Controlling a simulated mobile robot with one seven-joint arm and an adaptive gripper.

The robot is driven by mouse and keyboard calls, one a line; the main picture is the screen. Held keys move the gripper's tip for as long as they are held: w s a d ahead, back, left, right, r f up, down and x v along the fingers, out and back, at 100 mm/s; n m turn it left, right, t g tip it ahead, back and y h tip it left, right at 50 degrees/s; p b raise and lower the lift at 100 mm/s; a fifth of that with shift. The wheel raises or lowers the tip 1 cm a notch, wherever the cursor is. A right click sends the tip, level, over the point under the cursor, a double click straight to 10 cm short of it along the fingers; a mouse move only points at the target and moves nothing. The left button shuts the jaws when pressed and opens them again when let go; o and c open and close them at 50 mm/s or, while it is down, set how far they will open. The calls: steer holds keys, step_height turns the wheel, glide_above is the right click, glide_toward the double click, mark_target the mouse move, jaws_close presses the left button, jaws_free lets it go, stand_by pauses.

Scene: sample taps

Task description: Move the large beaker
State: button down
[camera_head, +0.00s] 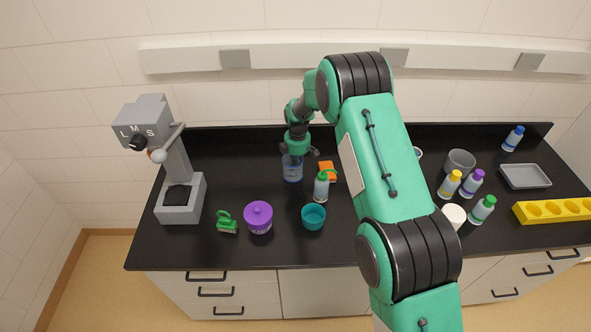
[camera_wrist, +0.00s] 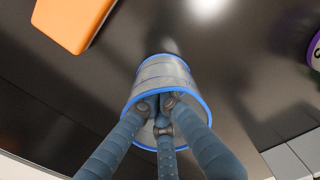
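The large beaker is a clear beaker with a blue rim (camera_head: 292,172). It stands at the back of the black counter, left of my arm, in the head view. In the wrist view the beaker (camera_wrist: 163,73) is in the middle, with its rim towards me. My gripper (camera_head: 294,154) is directly above the beaker, pointing down. In the wrist view its three dark fingers (camera_wrist: 161,112) come together at the beaker's mouth and overlap the rim. I cannot tell whether they press on the wall.
An orange block (camera_head: 327,171) and a green-capped bottle (camera_head: 321,187) stand close on the right. A grey microscope-like device (camera_head: 181,205) stands left. Counter left of the beaker is clear.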

step_height(320, 180, up, 10)
steer(key=p, duration=0.3)
stand_by(0.4)
stand_by(0.4)
steer(key=s+d+r+m+t+b, duration=0.1)
steer(key=s+d+r+m+b, duration=0.3)
steer(key=s+r, duration=0.85)
steer(key=s+d+r+m+t+b, duration=0.2)
steer(key=s+d+r+m, duration=0.45)
steer(key=r, duration=0.85)
steer(key=s+d+m+t+b, duration=0.1)
steer(key=s+d+m+b, duration=0.1)
steer(key=s, duration=0.9)
steer(key=s+d+f+m+b, duration=0.1)
steer(key=s+d+m+b, duration=0.1)
steer(key=s, duration=0.9)
steer(key=s+d+f+m+t+b, duration=0.1)
steer(key=s+d+m+b, duration=0.1)
steer(key=s, duration=0.9)
steer(key=shift+s+d+m+t, duration=0.3)
steer(key=shift+s+m, duration=0.1)
steer(key=shift+m, duration=0.35)
